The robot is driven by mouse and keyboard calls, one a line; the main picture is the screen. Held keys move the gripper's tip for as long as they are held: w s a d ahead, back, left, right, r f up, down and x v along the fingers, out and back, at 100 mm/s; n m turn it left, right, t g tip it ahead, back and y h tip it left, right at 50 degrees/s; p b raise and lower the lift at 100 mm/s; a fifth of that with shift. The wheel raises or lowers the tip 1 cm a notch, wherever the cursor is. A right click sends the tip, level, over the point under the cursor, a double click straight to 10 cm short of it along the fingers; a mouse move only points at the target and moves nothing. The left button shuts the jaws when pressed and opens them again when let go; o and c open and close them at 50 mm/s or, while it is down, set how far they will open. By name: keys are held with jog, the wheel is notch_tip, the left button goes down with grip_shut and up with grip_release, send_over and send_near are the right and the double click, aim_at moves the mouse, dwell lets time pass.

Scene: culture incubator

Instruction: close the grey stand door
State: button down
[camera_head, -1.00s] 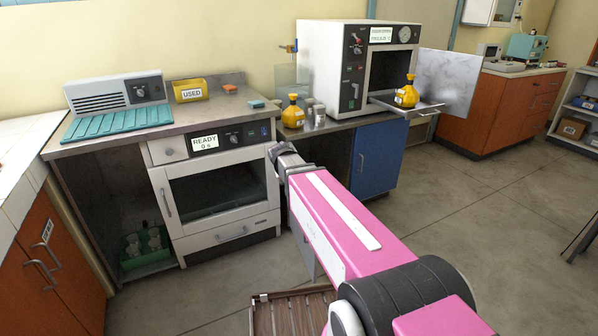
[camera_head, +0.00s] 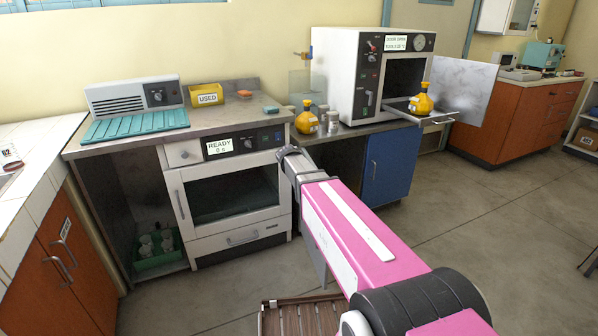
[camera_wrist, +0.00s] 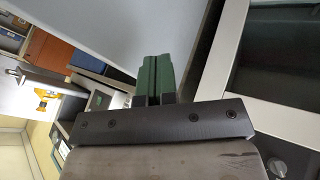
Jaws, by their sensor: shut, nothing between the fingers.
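The grey stand door (camera_wrist: 200,32) shows in the wrist view as a large pale panel across the top, swung out from the stand. In the head view only a narrow strip of it (camera_head: 314,252) shows beside my pink arm, which hides the rest. My gripper (camera_wrist: 152,68) is shut and empty, its green fingers close to the door's lower edge in the wrist view. I cannot tell whether they touch it. In the head view the fingers are hidden behind my wrist. The stand's dark opening (camera_head: 337,158) is left of the closed blue door (camera_head: 385,165).
A white oven (camera_head: 232,190) stands left of the arm, near the gripper. An incubator (camera_head: 345,75) with its door open sits on the stand; a yellow flask (camera_head: 421,103) rests on its pulled-out shelf. A slatted wooden piece (camera_head: 303,315) lies low in front. Floor at right is clear.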

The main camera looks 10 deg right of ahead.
jog(key=shift+w+d+f, duration=0.1)
jog(key=shift+w+d, duration=0.1)
jog(key=shift+d, duration=0.85)
jog(key=shift+w+d, duration=0.15)
jog(key=shift+d, duration=0.85)
